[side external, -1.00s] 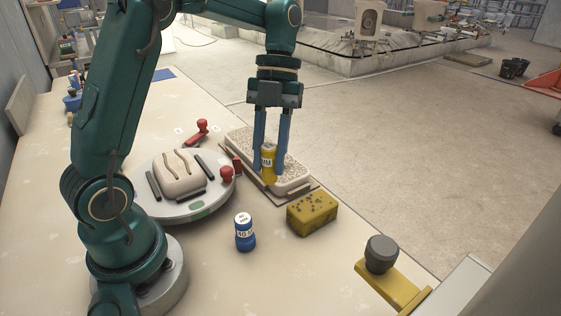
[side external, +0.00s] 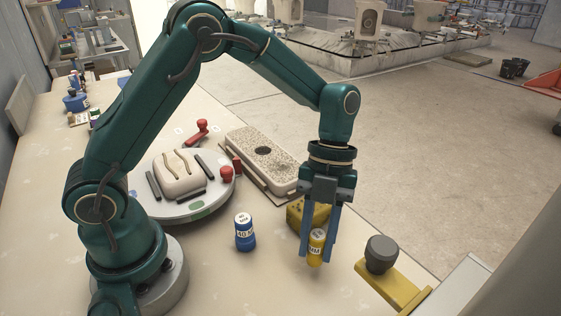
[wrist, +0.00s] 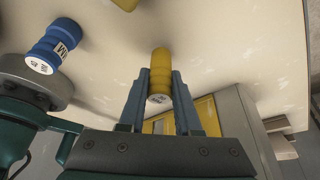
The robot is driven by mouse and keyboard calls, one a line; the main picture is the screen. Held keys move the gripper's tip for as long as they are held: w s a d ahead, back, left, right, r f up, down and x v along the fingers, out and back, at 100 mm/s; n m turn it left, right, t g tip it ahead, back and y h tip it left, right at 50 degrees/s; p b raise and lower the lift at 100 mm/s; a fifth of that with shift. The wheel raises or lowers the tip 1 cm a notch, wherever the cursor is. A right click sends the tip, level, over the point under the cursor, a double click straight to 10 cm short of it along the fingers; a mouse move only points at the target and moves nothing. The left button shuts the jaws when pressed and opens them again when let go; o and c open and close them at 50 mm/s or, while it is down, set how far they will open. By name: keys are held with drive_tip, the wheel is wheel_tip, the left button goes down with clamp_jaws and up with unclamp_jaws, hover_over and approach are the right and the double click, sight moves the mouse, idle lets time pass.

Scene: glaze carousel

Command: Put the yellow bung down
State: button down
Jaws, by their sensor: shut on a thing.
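The yellow bung (side external: 316,248) is upright between the blue fingers of my gripper (side external: 319,250) in the side external view. My gripper is shut on it, near the front right part of the bench. In the wrist view the yellow bung (wrist: 160,72) shows between the fingertips (wrist: 160,85), its labelled white end toward the camera. Whether its bottom touches the bench top is hard to tell. A blue bung (side external: 245,232) stands upright to the left, apart from my gripper; it also shows in the wrist view (wrist: 53,46).
A yellow sponge (side external: 300,212) sits right behind my gripper, partly hidden. A speckled block with a dark hole (side external: 262,138) lies farther back. A round turntable (side external: 190,210) is at left. A grey knob (side external: 381,254) on a yellow bracket stands to the right. Bench (side external: 270,285) in front is clear.

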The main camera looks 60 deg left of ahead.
drive_tip(key=shift+f, duration=0.95)
drive_tip(key=shift+f, duration=0.1)
drive_tip(key=c, duration=0.6)
unclamp_jaws()
